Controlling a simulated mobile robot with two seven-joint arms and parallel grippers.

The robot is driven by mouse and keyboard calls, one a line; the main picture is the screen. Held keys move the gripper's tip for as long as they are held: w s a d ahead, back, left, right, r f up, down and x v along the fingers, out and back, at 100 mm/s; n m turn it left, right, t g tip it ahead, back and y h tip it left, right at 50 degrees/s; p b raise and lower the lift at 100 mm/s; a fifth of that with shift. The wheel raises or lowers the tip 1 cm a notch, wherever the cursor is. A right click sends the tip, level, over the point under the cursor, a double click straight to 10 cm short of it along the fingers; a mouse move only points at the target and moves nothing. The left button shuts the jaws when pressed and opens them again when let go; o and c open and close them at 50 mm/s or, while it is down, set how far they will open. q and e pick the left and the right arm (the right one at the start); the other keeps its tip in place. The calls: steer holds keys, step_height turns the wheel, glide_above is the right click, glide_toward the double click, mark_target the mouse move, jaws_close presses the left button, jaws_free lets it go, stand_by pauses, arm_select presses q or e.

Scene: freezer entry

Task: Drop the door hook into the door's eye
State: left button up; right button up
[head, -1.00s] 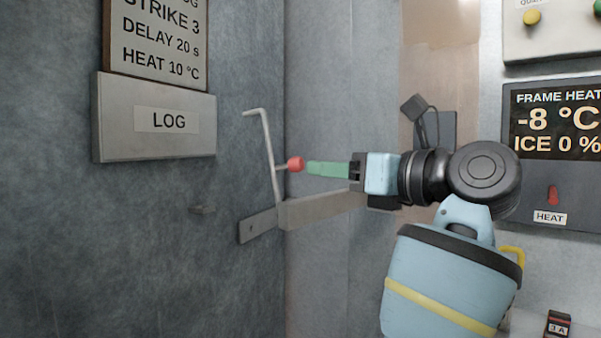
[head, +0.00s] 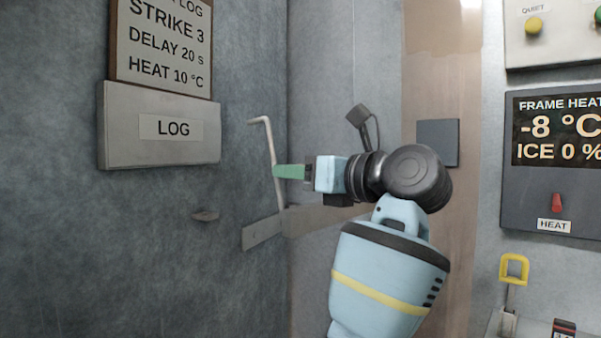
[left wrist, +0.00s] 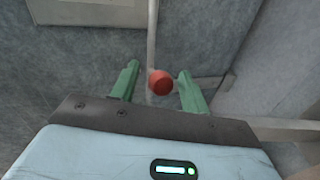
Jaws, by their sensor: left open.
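The door hook is a pale rod (head: 270,150) with a bent top, standing upright near the corner of the grey walls. Its red knob (left wrist: 160,83) shows in the left wrist view, between the two green fingers of my left gripper (left wrist: 156,84). The fingers are open, one on each side of the knob, with gaps visible. In the head view my left gripper (head: 290,172) reaches the rod from the right, and its fingers hide the knob. My right gripper is not in view.
A metal bar (head: 262,232) crosses the corner below the hook. A LOG box (head: 160,127) is above left, under a sign. A control panel (head: 555,190) with a red HEAT switch and a yellow handle (head: 514,268) stand at the right.

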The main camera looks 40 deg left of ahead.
arm_select(q)
steer(key=shift+c, duration=0.5)
jaws_close()
steer(key=shift+a, duration=0.1)
